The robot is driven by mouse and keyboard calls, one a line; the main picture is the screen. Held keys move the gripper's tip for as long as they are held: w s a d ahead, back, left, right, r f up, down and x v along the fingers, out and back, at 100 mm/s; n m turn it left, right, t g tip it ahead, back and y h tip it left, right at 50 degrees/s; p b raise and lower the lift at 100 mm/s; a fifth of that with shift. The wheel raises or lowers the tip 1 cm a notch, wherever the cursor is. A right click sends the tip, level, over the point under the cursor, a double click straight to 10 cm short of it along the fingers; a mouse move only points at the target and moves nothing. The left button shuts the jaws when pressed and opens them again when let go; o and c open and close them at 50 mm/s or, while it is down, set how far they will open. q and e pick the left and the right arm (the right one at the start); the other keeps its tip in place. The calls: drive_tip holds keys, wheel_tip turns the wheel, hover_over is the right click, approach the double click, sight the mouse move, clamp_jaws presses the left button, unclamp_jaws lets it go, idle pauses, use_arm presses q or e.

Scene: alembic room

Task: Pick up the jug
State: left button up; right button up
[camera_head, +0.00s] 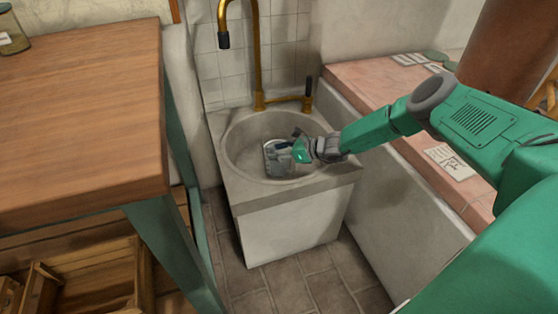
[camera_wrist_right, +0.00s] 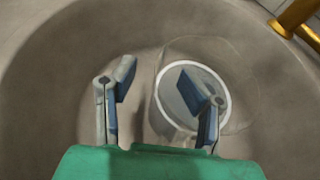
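The jug (camera_head: 277,158) is a clear, glass-like vessel with a pale round rim or base, standing in the round basin of the sink (camera_head: 233,188). In the right wrist view the jug (camera_wrist_right: 172,105) shows as a pale ring with a faint transparent outline around it. My right gripper (camera_head: 293,145) reaches in from the right, right beside the jug. In the wrist view the right gripper (camera_wrist_right: 162,85) has its two blue-padded fingers apart. The right finger overlaps the jug's ring; the left finger is clear of it. I cannot tell whether they touch. My left gripper is not in view.
A brass tap (camera_head: 256,60) rises behind the basin, with a lever (camera_head: 307,92) on its right. A wooden table (camera_head: 85,110) stands at the left. A pink-tiled ledge (camera_head: 385,85) with papers runs along the right. A wooden crate (camera_head: 100,280) is low at the left.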

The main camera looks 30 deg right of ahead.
drive_tip(key=shift+d, duration=0.25)
clamp_jaws()
drive_tip(key=shift+d+f, duration=0.1)
drive_tip(key=shift+d, duration=0.15)
drive_tip(key=shift+a+r, duration=0.2)
